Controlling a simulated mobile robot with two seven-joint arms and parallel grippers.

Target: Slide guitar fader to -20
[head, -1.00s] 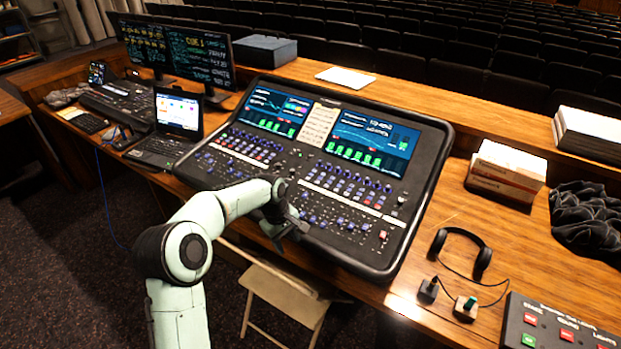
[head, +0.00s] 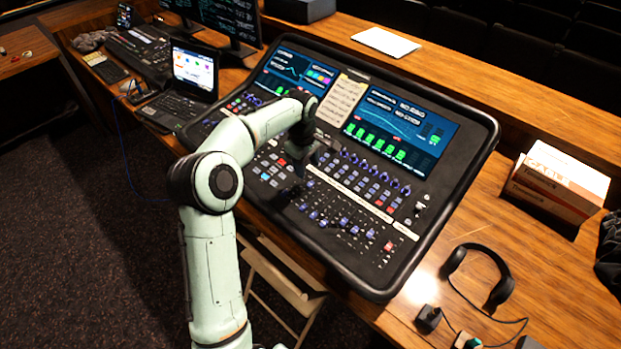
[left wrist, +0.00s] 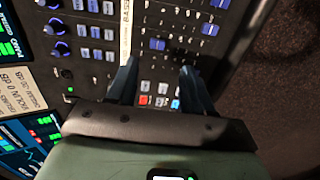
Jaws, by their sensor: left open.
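The mixing console (head: 470,200) fills the middle of the head view, with rows of blue-capped faders (head: 328,220) on its lower part. My left gripper (head: 298,188) is over the console's middle, left of the main fader group. In the left wrist view my left gripper (left wrist: 160,88) is open, its two dark fingers pointing at the panel with nothing between them. Blue fader caps (left wrist: 157,44) lie just beyond the fingers, near a white label strip (left wrist: 126,30) reading "BASS". I cannot make out which fader is the guitar one. My right gripper is not in view.
A paper note (head: 341,103) lies between the console's screens; it also shows in the left wrist view (left wrist: 18,92). A laptop (head: 190,85) stands to the left. Headphones (head: 480,272) and a white-and-brown box (head: 556,182) are on the right.

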